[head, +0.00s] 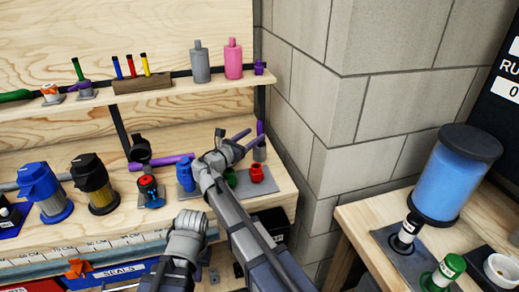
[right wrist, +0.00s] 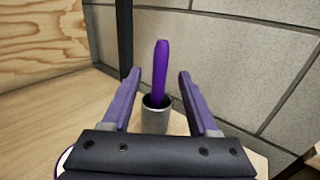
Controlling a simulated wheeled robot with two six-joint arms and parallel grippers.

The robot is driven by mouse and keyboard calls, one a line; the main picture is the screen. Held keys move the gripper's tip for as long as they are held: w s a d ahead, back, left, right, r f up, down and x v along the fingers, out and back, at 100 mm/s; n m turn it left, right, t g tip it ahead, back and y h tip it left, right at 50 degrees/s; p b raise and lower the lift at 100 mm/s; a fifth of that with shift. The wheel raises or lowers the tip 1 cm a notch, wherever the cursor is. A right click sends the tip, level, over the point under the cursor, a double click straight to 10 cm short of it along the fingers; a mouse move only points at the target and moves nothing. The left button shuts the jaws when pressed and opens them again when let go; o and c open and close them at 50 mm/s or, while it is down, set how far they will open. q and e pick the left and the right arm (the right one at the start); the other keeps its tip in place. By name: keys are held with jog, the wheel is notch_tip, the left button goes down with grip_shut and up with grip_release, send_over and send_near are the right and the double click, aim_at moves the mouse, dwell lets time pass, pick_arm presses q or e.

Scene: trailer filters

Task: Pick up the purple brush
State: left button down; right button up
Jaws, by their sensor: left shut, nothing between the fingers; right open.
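The purple brush (head: 259,128) stands upright in a small grey cup (head: 259,153) at the right end of the bench. The right wrist view shows the brush (right wrist: 161,70) in its cup (right wrist: 154,115), rising between my spread fingers. My right gripper (right wrist: 155,90) is open and empty, with one finger to each side of the brush in that view. The cup's lower part is hidden by the gripper body there. In the head view my right gripper (head: 243,139) is beside the brush. My left gripper (head: 190,220) is shut and empty in front of the bench; its fingertips are hard to make out.
A concrete block wall (head: 310,150) is close to the right of the brush. A shelf (head: 180,103) above holds a grey bottle (head: 200,64) and a pink bottle (head: 233,60). A red cup (head: 257,175) and a blue bottle (head: 184,174) stand near my right arm.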

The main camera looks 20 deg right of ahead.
jog(key=shift+w+d+f, duration=0.3)
jog(key=shift+w+d, duration=0.15)
jog(key=shift+d, duration=0.1)
jog(key=shift+w+d+f, duration=0.25)
jog(key=shift+w+d, duration=0.15)
jog(key=shift+d, duration=0.1)
jog(key=x, duration=0.5)
jog(key=shift+a, duration=0.1)
grip_shut()
